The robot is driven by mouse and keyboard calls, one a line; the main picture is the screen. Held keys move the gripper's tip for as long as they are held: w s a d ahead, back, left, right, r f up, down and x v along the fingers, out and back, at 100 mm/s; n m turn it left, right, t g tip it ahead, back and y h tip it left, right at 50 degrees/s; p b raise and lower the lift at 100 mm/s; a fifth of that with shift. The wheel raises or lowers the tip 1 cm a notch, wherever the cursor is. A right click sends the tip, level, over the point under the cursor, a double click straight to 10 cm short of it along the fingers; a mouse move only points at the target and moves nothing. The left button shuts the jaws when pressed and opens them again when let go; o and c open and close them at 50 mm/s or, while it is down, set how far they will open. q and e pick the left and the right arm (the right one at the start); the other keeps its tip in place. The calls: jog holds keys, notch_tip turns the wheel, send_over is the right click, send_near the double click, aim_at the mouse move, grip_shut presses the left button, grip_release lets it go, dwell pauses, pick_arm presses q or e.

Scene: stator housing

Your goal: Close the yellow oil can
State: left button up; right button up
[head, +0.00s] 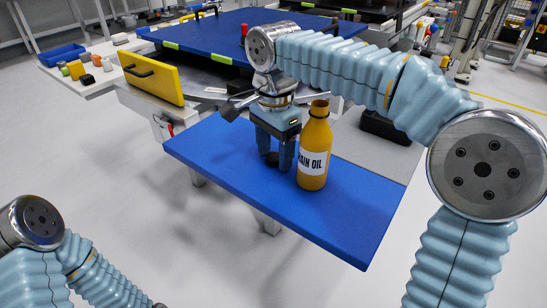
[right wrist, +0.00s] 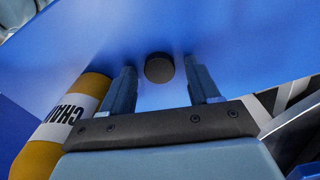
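The yellow oil can (head: 314,150) stands upright on the blue table, with a white label reading "AIN OIL" in the head view. Its open-looking neck is at the top. It also shows at the left in the right wrist view (right wrist: 38,152). A small dark round cap (right wrist: 159,68) lies on the blue surface; in the head view it is a dark disc (head: 272,158) between the fingers. My right gripper (head: 276,164) points down, left of the can, fingers open on either side of the cap with gaps visible. My left gripper is out of view; only my left arm shows.
The blue tabletop (head: 350,215) is clear in front and right of the can. A side shelf (head: 105,62) at the left holds small items and a blue bin.

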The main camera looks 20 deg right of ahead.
aim_at(275, 156)
jog(key=c, duration=1)
jog(key=shift+o, duration=0.2)
jog(key=shift+r, duration=0.1)
notch_tip(275, 156, up, 10)
jog(key=p, duration=0.2)
